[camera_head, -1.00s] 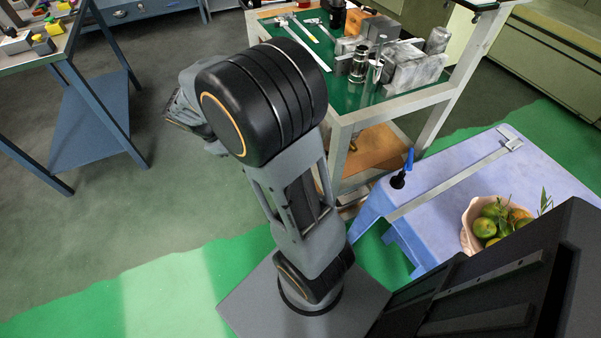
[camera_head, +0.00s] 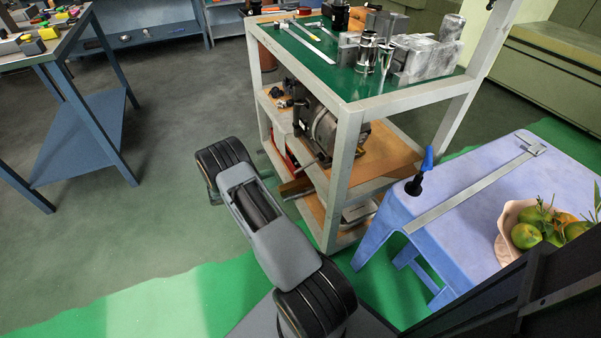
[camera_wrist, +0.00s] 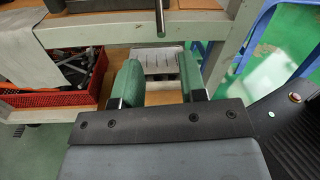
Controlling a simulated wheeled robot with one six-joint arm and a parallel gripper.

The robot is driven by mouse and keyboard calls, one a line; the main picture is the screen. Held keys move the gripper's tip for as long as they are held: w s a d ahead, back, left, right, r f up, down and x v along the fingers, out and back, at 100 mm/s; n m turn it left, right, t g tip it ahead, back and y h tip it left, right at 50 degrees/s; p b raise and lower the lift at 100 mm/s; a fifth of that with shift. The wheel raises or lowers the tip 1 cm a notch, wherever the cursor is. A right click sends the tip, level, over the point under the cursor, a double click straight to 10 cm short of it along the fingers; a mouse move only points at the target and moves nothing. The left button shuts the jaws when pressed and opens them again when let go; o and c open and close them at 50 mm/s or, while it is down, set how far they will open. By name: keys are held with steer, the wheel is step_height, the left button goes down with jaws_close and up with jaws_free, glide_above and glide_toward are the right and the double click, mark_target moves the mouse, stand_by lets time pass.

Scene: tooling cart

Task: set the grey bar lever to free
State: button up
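In the wrist view a grey round bar (camera_wrist: 160,18), which looks like the bar lever, hangs down from the top edge with its lower end in view. Its upper part is out of the picture. In the head view a grey and black machine (camera_head: 325,126) sits on the cart's middle shelf, with a thin bar (camera_head: 308,165) sloping at its front. My gripper (camera_wrist: 160,64) is open, with its two green-padded fingers apart and nothing between them. The bar is beyond the fingertips, roughly in line with the gap and apart from them. My gripper is hidden in the head view.
The cart's pale frame (camera_head: 345,180) stands around the shelf. A red crate (camera_wrist: 75,98) of dark tools is left of my gripper on the lower shelf. A blue stool (camera_head: 465,190) with a blue-handled tool (camera_head: 424,165) and fruit bowl (camera_head: 508,218) stands right.

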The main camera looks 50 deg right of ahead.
mark_target(300, 169)
steer(key=b+x, duration=0.1)
steer(key=x, duration=1)
steer(key=shift+s+d+b, duration=0.15)
steer(key=shift+d+b, duration=0.05)
steer(key=shift+b, duration=0.1)
steer(key=shift+c, duration=0.4)
jaws_close()
